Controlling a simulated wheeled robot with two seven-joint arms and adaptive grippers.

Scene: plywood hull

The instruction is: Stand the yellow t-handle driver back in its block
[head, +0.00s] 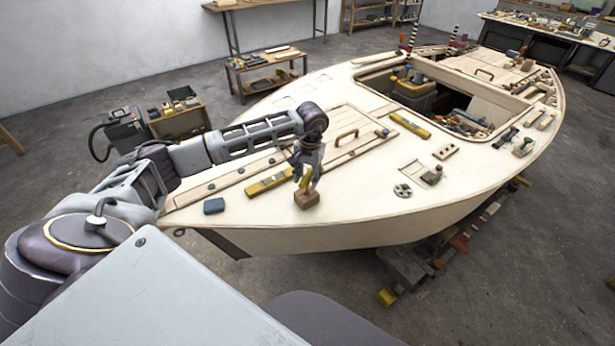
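The yellow t-handle driver (305,184) is at the small brown wooden block (307,200) on the near part of the pale plywood deck (370,205). It looks upright over the block, but its shaft is hidden, so I cannot tell how deep it sits. My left gripper (307,178) points down right at the driver, with its fingers around or beside the yellow handle. At this size I cannot tell whether the fingers are pressed on it. My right gripper is not in view.
A yellow level (270,182) lies left of the block, and a dark blue pad (214,206) lies further left. A round grey fitting (403,190) and a wooden piece (432,174) lie to the right. An open cockpit (440,95) holds tools.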

